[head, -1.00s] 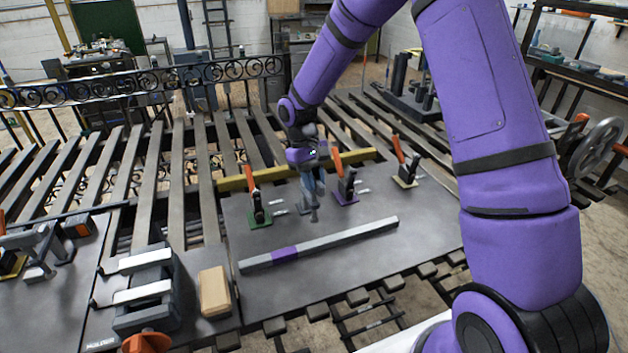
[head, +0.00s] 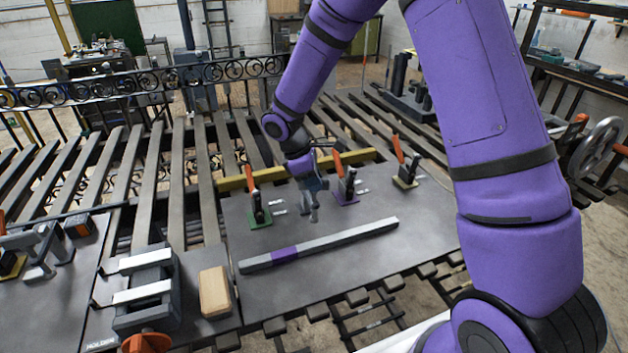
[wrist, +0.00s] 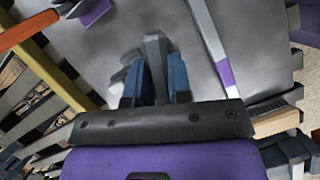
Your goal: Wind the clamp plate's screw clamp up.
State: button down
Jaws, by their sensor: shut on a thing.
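The clamp plate (head: 330,265) is a flat dark grey plate in the middle of the head view. The screw clamp (head: 308,216) is a small grey piece standing on it between the green-based and purple-based toggle clamps. My gripper (head: 312,192) is over it, pointing down. In the wrist view, my gripper's two blue fingers (wrist: 160,80) are shut on a grey bar-like part of the screw clamp (wrist: 155,48). The fingers and hand hide much of the clamp, so I cannot tell how high its screw stands.
Toggle clamps with orange handles stand on green (head: 259,219), purple (head: 346,197) and yellow (head: 406,181) bases close by. A grey bar with a purple band (head: 340,240) lies in front.

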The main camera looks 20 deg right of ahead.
jog(key=n+t, duration=0.2)
jog(key=n, duration=0.4)
jog(key=shift+f, duration=0.1)
dwell(0.5)
jog(key=c, duration=1)
grip_release()
jog(key=shift+c, duration=0.2)
jog(key=shift+h, duration=0.3)
jog(key=v, duration=1.1)
jog(key=shift+s, duration=0.15)
jog(key=shift+d, duration=0.1)
